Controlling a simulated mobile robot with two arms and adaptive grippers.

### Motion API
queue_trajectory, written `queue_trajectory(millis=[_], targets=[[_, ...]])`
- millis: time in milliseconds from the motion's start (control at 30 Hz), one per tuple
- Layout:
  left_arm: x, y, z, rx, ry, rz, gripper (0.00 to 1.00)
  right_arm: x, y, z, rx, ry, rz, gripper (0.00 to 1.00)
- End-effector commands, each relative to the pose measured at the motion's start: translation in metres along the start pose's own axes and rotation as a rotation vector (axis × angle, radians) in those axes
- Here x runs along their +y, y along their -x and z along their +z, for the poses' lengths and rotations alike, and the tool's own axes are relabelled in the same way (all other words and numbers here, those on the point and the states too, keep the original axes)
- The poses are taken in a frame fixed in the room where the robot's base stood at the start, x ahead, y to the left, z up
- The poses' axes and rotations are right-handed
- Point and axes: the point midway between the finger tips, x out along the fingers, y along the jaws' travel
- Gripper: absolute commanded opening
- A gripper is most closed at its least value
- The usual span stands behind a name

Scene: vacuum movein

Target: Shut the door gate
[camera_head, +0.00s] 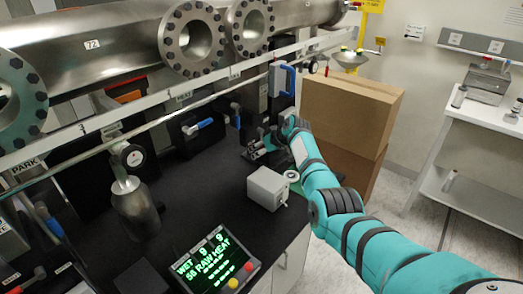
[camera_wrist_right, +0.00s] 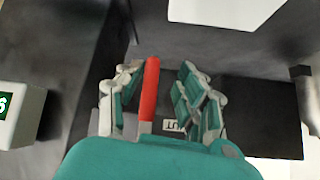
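My right arm reaches in from the lower right in the head view, with its right gripper (camera_head: 268,142) low over the black bench, beside the dark apparatus at the back. In the right wrist view the right gripper (camera_wrist_right: 160,92) has its fingers apart. A red handle (camera_wrist_right: 149,88) stands between them, closer to the left fingers; I cannot tell whether they touch. A small label (camera_wrist_right: 174,127), partly hidden and ending in "UT", lies beside the handle. I cannot make out which part is the door gate itself. My left gripper is not in view.
A grey box (camera_head: 268,188) stands on the black bench close to my right forearm. A green-lit display (camera_head: 215,262) is at the bench front. Steel flanged tubing (camera_head: 110,55) runs above. Cardboard boxes (camera_head: 350,112) stand behind my arm. Floor shows at right.

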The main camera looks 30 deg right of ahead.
Motion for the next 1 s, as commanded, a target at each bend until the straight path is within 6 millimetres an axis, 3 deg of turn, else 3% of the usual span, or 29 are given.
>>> queue_trajectory(millis=[267, 800, 1000], targets=[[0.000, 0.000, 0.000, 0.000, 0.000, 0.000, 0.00, 0.002, 0.017, 0.000, 0.003, 0.001, 0.003, 0.37], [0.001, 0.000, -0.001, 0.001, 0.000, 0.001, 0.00, 0.001, 0.103, 0.000, 0.001, 0.001, 0.002, 0.37], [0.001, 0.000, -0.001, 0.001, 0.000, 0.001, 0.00, -0.001, 0.117, 0.001, -0.002, 0.000, -0.002, 0.37]])
